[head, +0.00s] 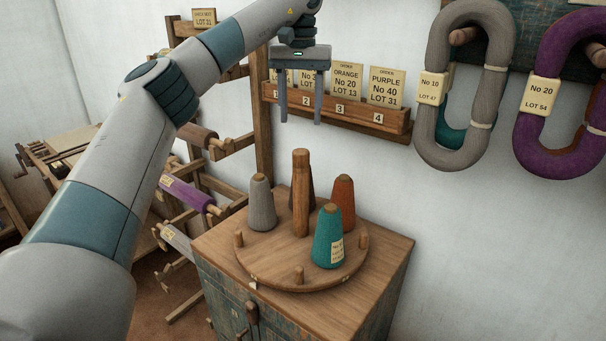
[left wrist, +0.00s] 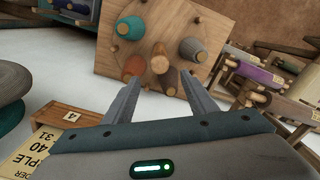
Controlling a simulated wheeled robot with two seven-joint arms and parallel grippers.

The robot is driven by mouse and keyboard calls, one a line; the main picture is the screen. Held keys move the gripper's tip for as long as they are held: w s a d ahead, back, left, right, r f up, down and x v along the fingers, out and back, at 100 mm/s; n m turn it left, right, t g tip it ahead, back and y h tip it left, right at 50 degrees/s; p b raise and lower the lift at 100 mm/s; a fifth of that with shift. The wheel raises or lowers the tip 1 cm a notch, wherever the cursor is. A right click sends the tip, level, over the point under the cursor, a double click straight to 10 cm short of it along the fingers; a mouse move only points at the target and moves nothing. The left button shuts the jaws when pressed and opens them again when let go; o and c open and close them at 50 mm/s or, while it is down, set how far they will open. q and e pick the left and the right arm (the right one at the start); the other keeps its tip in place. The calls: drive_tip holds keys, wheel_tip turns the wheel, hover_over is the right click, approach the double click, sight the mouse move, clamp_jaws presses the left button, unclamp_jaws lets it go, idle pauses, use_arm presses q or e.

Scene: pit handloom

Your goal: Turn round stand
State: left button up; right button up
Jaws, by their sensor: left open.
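The round stand (head: 285,273) is a wooden disc with short pegs round its rim and a tall centre post (head: 300,190). It sits on a wooden cabinet (head: 372,272). A grey cone (head: 261,205), an orange cone (head: 343,200) and a teal cone (head: 328,240) stand on it; a dark cone is mostly hidden behind the post. My left gripper (head: 300,121) is open and empty, pointing down, above and behind the stand, in front of the card rail. The left wrist view shows its fingers (left wrist: 131,98) apart, with the stand's post (left wrist: 160,64) beyond them. My right gripper is not seen.
A wooden rail (head: 345,116) with numbered order cards is on the wall close to the left gripper. Grey (head: 437,100) and purple (head: 528,125) yarn hanks hang at right.

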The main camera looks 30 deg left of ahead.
sight(301, 175)
use_arm(q)
wheel_tip(301, 175, down, 18)
drive_tip(key=p, duration=0.5)
drive_tip(key=shift+r, duration=0.25)
idle(0.4)
clamp_jaws()
